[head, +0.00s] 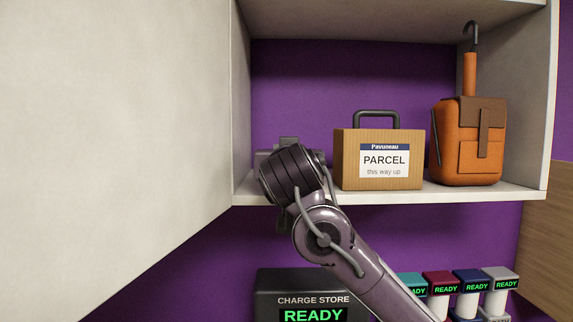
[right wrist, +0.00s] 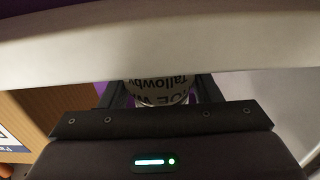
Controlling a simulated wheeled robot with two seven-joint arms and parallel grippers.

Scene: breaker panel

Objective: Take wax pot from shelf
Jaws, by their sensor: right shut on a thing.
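The wax pot (right wrist: 158,90) shows in the right wrist view as a white, round pot with dark lettering, only partly visible. My right gripper (right wrist: 160,103) is shut on it, with a dark finger on each side. In the head view my right gripper (head: 283,165) reaches into the left end of the shelf (head: 390,195), close to its left side wall, and my arm hides the pot there. I cannot tell whether the pot touches the shelf board. My left gripper is not in view.
A cardboard parcel (head: 378,160) with a handle stands just right of my right gripper. An orange bag (head: 467,142) stands further right. A large pale panel (head: 115,130) fills the left. Below are a dark charge store box (head: 275,285) and several coloured units.

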